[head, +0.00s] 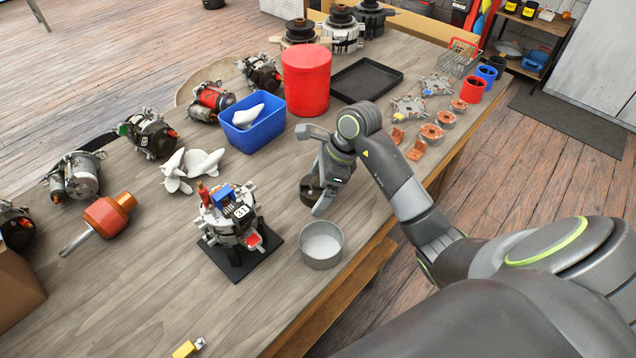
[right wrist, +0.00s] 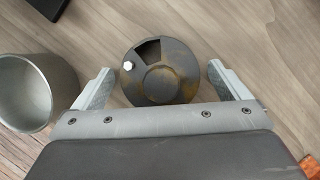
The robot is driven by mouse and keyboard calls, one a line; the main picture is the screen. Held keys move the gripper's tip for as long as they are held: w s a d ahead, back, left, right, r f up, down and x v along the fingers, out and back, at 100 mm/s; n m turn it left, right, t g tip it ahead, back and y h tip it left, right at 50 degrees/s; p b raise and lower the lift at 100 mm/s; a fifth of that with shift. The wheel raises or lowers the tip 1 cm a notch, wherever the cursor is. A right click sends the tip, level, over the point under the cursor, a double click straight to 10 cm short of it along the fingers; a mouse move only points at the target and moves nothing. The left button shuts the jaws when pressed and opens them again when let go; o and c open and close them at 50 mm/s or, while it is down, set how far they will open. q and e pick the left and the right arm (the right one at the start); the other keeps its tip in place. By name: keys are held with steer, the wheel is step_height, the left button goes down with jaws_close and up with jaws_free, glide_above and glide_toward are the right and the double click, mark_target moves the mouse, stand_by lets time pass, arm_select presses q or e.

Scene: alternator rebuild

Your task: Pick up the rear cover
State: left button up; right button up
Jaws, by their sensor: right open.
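The rear cover seems to be the dark, round, domed metal part (right wrist: 160,72) with a rusty tint, an opening and a pale bolt head. It lies on the workbench in the right wrist view. In the head view the same dark part (head: 309,190) is partly hidden by my right gripper (head: 322,172). In the right wrist view my right gripper (right wrist: 163,85) is open, with one finger on each side of the part. A gap shows between each finger and the part, so it is not gripped. My left gripper is not in view.
A grey metal cup (head: 321,246) stands close by. An alternator on a black stand (head: 243,262), a blue bin (head: 252,128), a red canister (head: 306,80) and a black tray (head: 366,78) are around. Several small copper-coloured parts lie near the right edge.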

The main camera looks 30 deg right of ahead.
mark_target(312, 181)
steer(key=c, duration=1)
step_height(312, 181, up, 5)
steer(key=shift+w+f, duration=0.1)
step_height(312, 181, up, 4)
steer(key=shift+f+p, duration=0.1)
steer(key=shift+p, duration=0.65)
steer(key=shift+r+p, duration=0.7)
steer(key=shift+r, duration=0.05)
